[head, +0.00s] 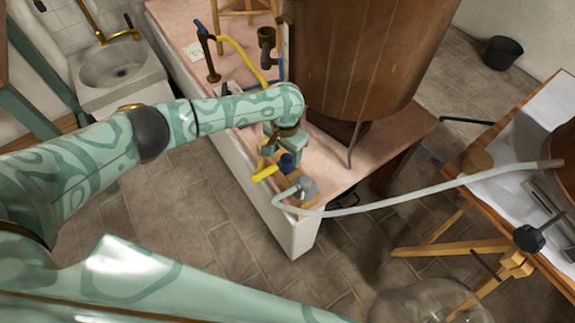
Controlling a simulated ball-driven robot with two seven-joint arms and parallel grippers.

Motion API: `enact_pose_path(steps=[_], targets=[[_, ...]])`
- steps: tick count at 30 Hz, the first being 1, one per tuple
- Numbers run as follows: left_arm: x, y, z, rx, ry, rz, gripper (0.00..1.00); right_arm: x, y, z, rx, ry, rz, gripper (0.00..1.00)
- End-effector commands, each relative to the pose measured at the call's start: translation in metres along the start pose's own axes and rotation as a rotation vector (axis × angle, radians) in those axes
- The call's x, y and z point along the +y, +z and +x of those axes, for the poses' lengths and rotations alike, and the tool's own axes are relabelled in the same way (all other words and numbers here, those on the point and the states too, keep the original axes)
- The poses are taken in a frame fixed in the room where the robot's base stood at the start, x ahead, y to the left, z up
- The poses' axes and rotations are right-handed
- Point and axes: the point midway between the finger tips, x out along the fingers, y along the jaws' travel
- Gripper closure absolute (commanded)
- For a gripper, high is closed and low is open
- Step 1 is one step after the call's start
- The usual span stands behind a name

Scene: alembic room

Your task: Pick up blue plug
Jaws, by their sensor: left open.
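The blue plug (288,161) is a small dark blue piece near the front end of the pink-topped counter. It shows right at the end of my left arm, partly hidden by the gripper. My left gripper (276,160) points down over the counter and is open. It is at the plug, but I cannot tell whether the fingers touch it or stand around it. My right gripper is not in view.
The counter (335,172) carries a large wooden vat (345,60). A grey fitting (306,187) with a pale hose (400,201) lies just in front of the plug. A yellow piece (265,173) is beside the gripper. A wooden table (480,190) stands at right.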

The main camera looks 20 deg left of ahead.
Motion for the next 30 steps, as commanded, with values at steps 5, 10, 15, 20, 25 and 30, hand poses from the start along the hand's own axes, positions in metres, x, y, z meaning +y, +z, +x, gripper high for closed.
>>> enact_pose_path(steps=[5,10,15,20,25,30], targets=[[-0.001,-0.002,0.013,-0.001,0.0,0.001,0.41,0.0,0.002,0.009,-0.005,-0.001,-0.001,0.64],[-0.003,-0.007,0.042,-0.003,0.001,0.001,0.41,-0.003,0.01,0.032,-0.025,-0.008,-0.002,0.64],[-0.003,-0.007,0.057,-0.001,0.001,0.0,0.41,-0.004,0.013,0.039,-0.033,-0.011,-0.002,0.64],[-0.003,-0.007,0.053,0.002,0.0,0.0,0.41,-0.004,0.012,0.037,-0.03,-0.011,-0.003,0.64],[-0.003,-0.007,0.053,0.002,-0.001,0.0,0.83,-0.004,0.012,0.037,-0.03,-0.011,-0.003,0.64],[-0.003,-0.007,0.053,0.002,0.0,0.0,0.91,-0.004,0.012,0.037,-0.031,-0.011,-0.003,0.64]])
